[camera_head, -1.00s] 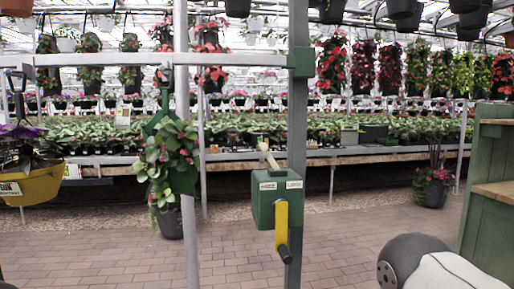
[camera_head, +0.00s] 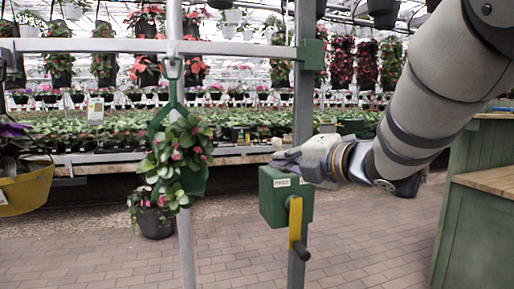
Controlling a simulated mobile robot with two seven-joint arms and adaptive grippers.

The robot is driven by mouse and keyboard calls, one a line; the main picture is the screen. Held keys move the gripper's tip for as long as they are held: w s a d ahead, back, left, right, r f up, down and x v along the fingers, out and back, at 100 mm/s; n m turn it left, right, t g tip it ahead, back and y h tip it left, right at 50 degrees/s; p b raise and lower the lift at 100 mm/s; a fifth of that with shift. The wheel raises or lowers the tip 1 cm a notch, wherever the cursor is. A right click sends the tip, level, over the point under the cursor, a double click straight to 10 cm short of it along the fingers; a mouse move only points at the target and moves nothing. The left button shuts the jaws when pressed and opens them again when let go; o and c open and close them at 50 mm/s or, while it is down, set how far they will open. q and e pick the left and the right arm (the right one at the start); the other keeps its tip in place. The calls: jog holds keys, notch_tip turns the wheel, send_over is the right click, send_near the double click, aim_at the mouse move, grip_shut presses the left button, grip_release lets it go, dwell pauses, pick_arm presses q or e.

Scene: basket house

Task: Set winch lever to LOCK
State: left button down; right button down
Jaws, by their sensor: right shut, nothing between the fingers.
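The green winch box (camera_head: 272,204) is fixed to an upright post, with a yellow crank arm (camera_head: 295,222) and a dark handle on its front. The pale tip of the winch lever (camera_head: 277,142) shows just above the box; its shaft is mostly hidden behind my gripper. A white label (camera_head: 282,182) shows on the box's upper left front; the right label is covered. My right gripper (camera_head: 287,158) is shut and empty, reaching in from the right just over the box top, close beside the lever. Whether it touches the lever I cannot tell. My left gripper is out of view.
A hanging plant (camera_head: 178,155) in a green holder is left of the winch. A yellow planter (camera_head: 27,187) hangs at far left. A green wooden counter (camera_head: 480,215) stands at right. The brick floor (camera_head: 110,260) in front is clear.

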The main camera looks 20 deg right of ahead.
jog(key=shift+d+r, duration=0.1)
jog(key=shift+r, duration=0.15)
jog(key=w, duration=0.9)
jog(key=shift+w, duration=0.25)
